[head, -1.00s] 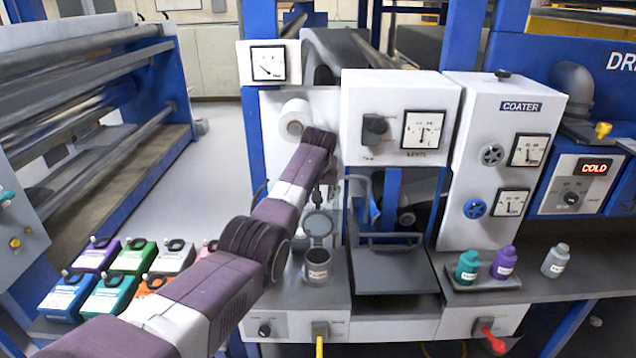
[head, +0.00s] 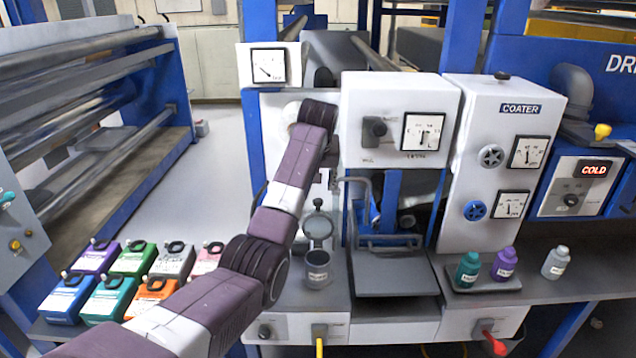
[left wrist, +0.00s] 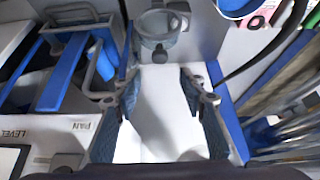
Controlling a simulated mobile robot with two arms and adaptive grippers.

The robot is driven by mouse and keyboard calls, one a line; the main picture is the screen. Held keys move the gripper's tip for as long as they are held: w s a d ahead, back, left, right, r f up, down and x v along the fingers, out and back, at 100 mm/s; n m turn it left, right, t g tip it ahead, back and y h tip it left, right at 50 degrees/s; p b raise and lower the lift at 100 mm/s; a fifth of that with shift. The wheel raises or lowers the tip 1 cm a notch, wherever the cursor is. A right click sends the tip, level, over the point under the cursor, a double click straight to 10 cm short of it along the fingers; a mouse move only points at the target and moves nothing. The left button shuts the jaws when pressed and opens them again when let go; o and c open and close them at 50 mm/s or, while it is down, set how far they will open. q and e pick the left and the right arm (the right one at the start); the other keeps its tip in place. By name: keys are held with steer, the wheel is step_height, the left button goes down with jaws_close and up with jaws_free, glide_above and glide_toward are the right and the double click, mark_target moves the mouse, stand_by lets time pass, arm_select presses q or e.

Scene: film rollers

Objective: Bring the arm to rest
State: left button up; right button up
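My left arm (head: 290,185) reaches in from the lower left of the head view. Its wrist is raised in front of the white panel beside the gauge box, above the grey pot (head: 317,268). The gripper itself is mostly hidden behind the arm in the head view. In the left wrist view my left gripper (left wrist: 160,95) is open, its two fingers apart with nothing between them. White panel surface shows between and beyond the fingers, and the pot (left wrist: 156,45) shows past the fingertips. My right gripper is in neither view.
A flat dark tray (head: 395,282) lies right of the pot. Teal (head: 467,270), purple (head: 504,264) and grey (head: 555,262) bottles stand at the right. Several coloured cartridges, including a blue one (head: 67,298), sit at the left near my arm. Floor beyond them is clear.

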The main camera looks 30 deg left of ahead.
arm_select(q)
steer(key=shift+f, duration=0.15)
steer(key=s+d+f+m, duration=0.2)
steer(key=s+d+f, duration=0.3)
steer(key=s+f, duration=0.55)
steer(key=s+d+f+m, duration=0.3)
steer(key=s+d+f, duration=0.35)
steer(key=f, duration=0.65)
steer(key=s+d+f+m+g+h, duration=0.1)
steer(key=s+d, duration=0.3)
steer(key=s, duration=0.6)
steer(key=s+d+m+h, duration=0.1)
steer(key=s+d, duration=0.2)
steer(key=s, duration=0.7)
steer(key=s+d+f+m+g+h, duration=0.1)
steer(key=s+d, duration=0.3)
steer(key=s, duration=0.5)
step_height(320, 180, down, 29)
steer(key=s+g+b, duration=0.1)
steer(key=s+b, duration=0.1)
steer(key=s+a+f, duration=0.1)
steer(key=s+f, duration=0.7)
steer(key=s+a+f+g+b, duration=0.1)
steer(key=s+a+f, duration=0.1)
steer(key=s+f, duration=0.7)
steer(key=shift+a+m, duration=0.3)
